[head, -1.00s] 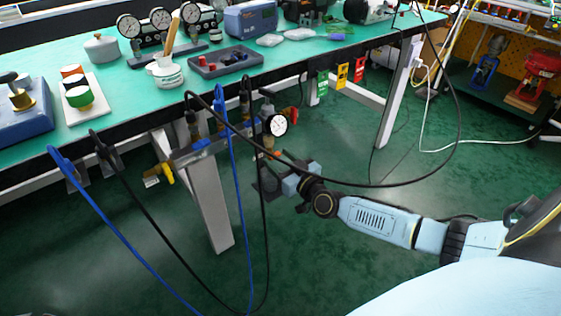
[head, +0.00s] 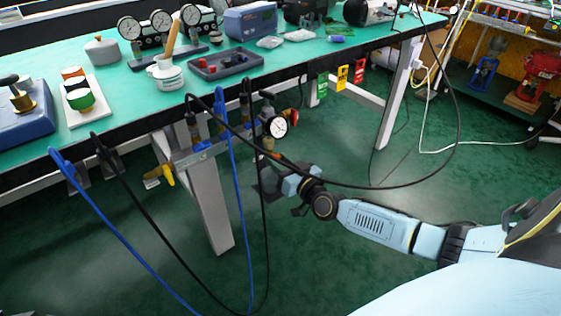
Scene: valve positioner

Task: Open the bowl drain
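A filter regulator with a round white gauge (head: 276,126) hangs under the front edge of the bench. Its lower bowl and drain are small, dark and partly hidden by the black hose and my gripper, so I cannot make out the drain clearly. My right gripper (head: 262,188) is below and just in front of the regulator, its dark fingers pointing left near the hanging black hose. Whether its fingers are apart or touch anything is too small to tell. My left gripper is out of view.
The green bench top (head: 120,90) carries gauges, a tray (head: 226,63) and pots. Blue hoses (head: 236,190) and a black hose (head: 150,215) hang in front of it. A white bench leg (head: 208,205) stands left of my gripper.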

